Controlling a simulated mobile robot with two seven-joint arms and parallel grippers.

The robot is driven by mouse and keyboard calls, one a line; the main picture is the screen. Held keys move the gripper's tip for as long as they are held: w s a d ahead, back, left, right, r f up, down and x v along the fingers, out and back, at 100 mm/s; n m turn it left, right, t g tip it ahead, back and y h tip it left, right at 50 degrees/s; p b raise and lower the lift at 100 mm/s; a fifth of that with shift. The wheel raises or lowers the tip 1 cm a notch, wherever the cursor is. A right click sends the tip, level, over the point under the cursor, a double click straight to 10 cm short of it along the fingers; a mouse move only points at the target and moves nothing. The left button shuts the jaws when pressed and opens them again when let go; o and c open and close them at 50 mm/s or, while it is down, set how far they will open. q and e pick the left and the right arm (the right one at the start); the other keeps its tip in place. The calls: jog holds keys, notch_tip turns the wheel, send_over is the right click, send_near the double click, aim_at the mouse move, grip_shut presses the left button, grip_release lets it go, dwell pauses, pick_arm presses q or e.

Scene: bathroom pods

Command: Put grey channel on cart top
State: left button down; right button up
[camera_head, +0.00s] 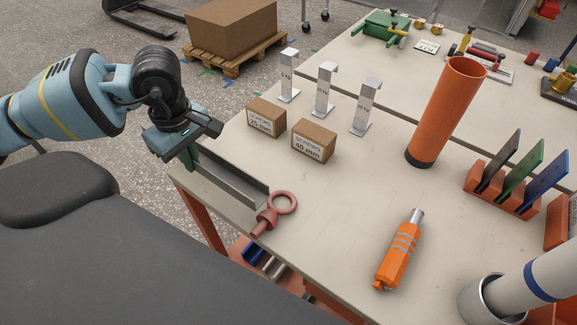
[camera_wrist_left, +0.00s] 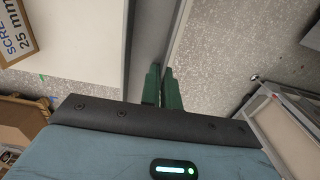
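The grey channel (camera_head: 228,180) is a long metal U-profile lying along the left edge of the near table. In the left wrist view the channel (camera_wrist_left: 150,40) runs away from the fingers. My left gripper (camera_head: 190,158) is at its far-left end. In the left wrist view its green fingers (camera_wrist_left: 162,88) are close together, with one thin channel wall between them. Whether the channel still touches the table cannot be told. My right gripper is not in view. I cannot clearly identify a cart top in these frames.
A red eye bolt (camera_head: 272,212) lies close to the channel's near end. Two screw boxes (camera_head: 314,141) and several metal brackets (camera_head: 325,90) stand behind. An orange tube (camera_head: 447,110), orange tool (camera_head: 398,250) and plate rack (camera_head: 500,190) are further right.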

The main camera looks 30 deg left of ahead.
pick_arm(q)
jog(key=p, duration=0.2)
send_over(269, 180)
jog(key=a, duration=0.1)
jog(key=shift+s+a+f, duration=0.15)
jog(key=shift+s+f, duration=0.15)
jog(key=shift+f, duration=0.15)
jog(key=shift+w+d+f, duration=0.15)
jog(key=shift+w+d, duration=0.05)
jog(key=shift+d, duration=0.1)
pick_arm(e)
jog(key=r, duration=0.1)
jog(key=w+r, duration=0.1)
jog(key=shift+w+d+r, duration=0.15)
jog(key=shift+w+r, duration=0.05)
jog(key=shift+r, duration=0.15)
pick_arm(q)
jog(key=shift+w+d, duration=0.15)
jog(key=shift+d, duration=0.15)
jog(key=shift+f+p, duration=0.4)
jog(key=shift+f, duration=1.4)
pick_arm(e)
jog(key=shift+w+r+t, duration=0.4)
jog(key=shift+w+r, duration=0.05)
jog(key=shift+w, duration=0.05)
